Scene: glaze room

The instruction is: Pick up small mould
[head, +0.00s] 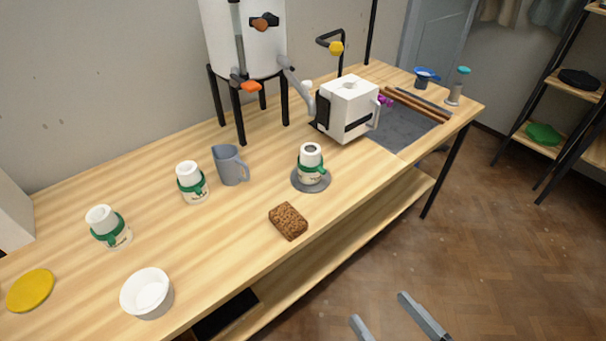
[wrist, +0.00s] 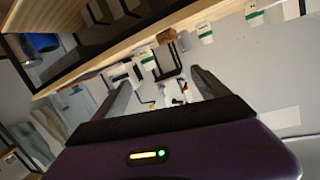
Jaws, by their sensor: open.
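Three white plaster moulds with green bands stand upright on the wooden bench: a left mould (head: 109,227), a middle mould (head: 192,182) and a right mould (head: 311,165). The right mould stands on a grey disc (head: 323,184) and has a dark opening on top. They look alike in size, so I cannot tell which is the small mould. My gripper (head: 378,306) is open and empty, at the bottom of the head view, in front of the bench and well away from the moulds. The wrist view shows its spread fingers (wrist: 161,78) with the bench beyond, tilted.
A brown block (head: 288,221) lies near the front edge, and a white bowl (head: 147,293) stands further left. A grey jug (head: 230,165) is beside the middle mould. A white box-shaped machine (head: 347,108) and a large white tank (head: 243,40) on legs stand behind. The floor is clear.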

